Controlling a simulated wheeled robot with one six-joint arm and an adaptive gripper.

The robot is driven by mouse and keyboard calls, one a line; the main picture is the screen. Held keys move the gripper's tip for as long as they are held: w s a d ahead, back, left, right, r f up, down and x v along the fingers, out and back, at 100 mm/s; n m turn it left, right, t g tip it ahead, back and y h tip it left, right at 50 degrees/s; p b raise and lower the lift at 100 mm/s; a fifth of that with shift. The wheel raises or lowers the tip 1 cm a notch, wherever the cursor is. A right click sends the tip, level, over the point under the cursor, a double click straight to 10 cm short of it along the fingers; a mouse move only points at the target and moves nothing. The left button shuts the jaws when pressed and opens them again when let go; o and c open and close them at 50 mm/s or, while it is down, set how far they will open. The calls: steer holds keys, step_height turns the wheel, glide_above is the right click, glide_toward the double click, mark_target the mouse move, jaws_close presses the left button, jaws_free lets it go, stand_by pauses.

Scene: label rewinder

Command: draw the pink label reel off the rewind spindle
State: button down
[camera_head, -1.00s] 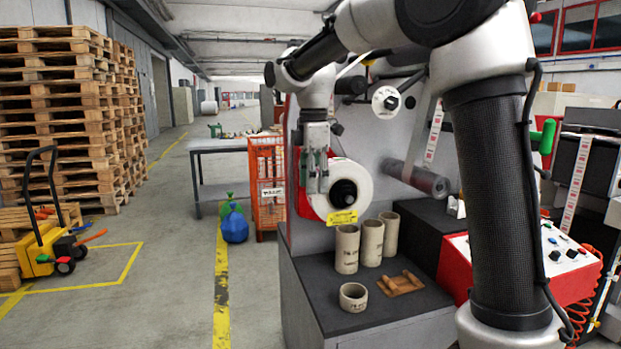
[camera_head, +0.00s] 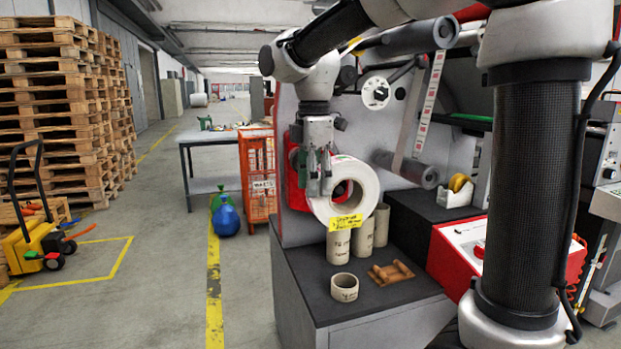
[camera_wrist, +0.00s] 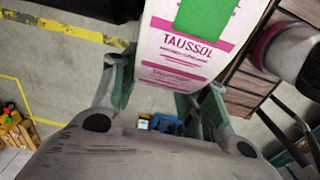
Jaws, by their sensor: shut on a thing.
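The pink-printed label reel (camera_head: 368,181) is a white ring with an open centre hole; no black hub shows in the hole. Its pink-lettered side with a green patch (camera_wrist: 206,16) fills the top of the wrist view. My gripper (camera_head: 314,178) is shut on the reel's left side, its fingers on either side of the reel in the wrist view (camera_wrist: 165,82). A yellow tag (camera_head: 345,221) shows at the reel's lower rim. The reel is in the air in front of the machine's panel, overlapping the cores behind it. The rewind spindle is hidden or not distinguishable.
The dark bench top (camera_head: 318,292) carries upright cardboard cores (camera_head: 338,247), a short core (camera_head: 344,287) and a brown wooden piece (camera_head: 391,272). A red control box (camera_head: 456,250) stands right.

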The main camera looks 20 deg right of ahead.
steer(key=s, duration=1)
stand_by(0.4)
